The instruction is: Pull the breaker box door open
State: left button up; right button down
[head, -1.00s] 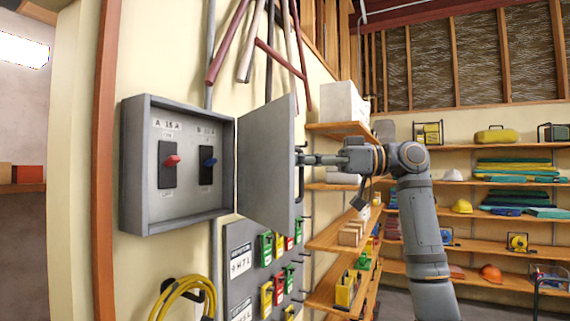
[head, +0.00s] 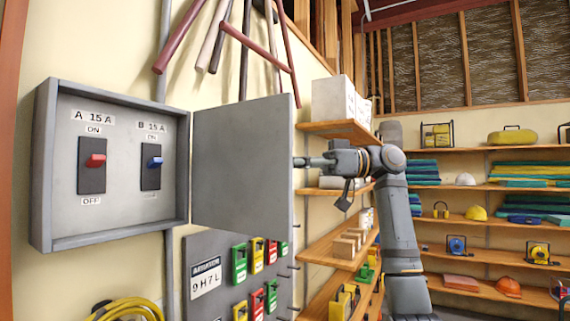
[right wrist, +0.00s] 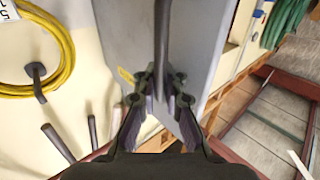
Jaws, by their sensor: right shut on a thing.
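The grey breaker box (head: 42,170) is on the wall at the left of the head view. Its door (head: 242,165) stands open, hinged at the box's right side, with its inner face toward me. Inside are a red switch (head: 95,160) and a blue switch (head: 154,162). My right gripper (head: 305,162) is at the door's free edge, its fingertips partly hidden behind the door. In the right wrist view, my right gripper (right wrist: 161,88) is shut on the dark bar handle (right wrist: 161,40) on the door's outer face (right wrist: 200,45). My left gripper is out of view.
A grey lockout board (head: 205,300) with coloured padlocks hangs below the door. A yellow coil (head: 125,309) hangs under the box. Wooden shelves (head: 335,255) with boxes stand behind the door and my right arm. Pipes (head: 245,50) hang above.

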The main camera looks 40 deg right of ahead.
dwell(0.3)
jog(key=c, duration=1.8)
grip_release()
jog(key=shift+o, duration=0.4)
jog(key=shift+s+d, duration=0.2)
jog(key=shift+d, duration=0.05)
jog(key=v, duration=1.2)
jog(key=shift+s, duration=0.15)
